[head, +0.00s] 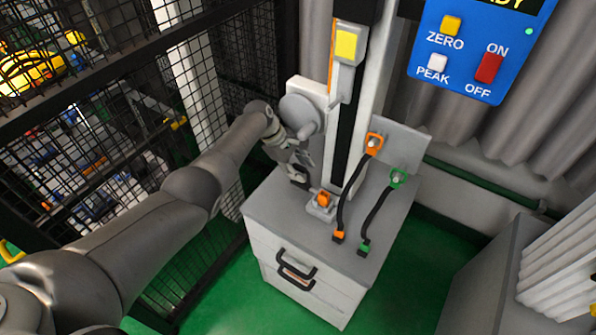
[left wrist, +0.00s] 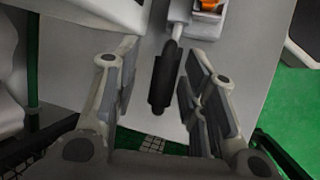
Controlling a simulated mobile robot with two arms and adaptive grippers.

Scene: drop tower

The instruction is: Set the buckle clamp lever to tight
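The buckle clamp (head: 322,204) is a small pale block with an orange part, fixed on the cabinet top at the foot of the tower. Its orange part and pale base also show at the top of the left wrist view (left wrist: 208,8). The lever's black grip (left wrist: 163,80) sticks out from the clamp on a light rod. My left gripper (head: 298,164) is low beside the tower, left of the clamp. In the left wrist view, its fingers (left wrist: 158,72) are open on either side of the black grip, with gaps visible. My right gripper is out of view.
The grey cabinet (head: 345,268) has black drawer handles at its front. Two black cables with orange (head: 338,236) and green (head: 364,248) ends lie right of the clamp. The tower column (head: 349,110) stands behind. A black mesh cage (head: 120,130) is at left.

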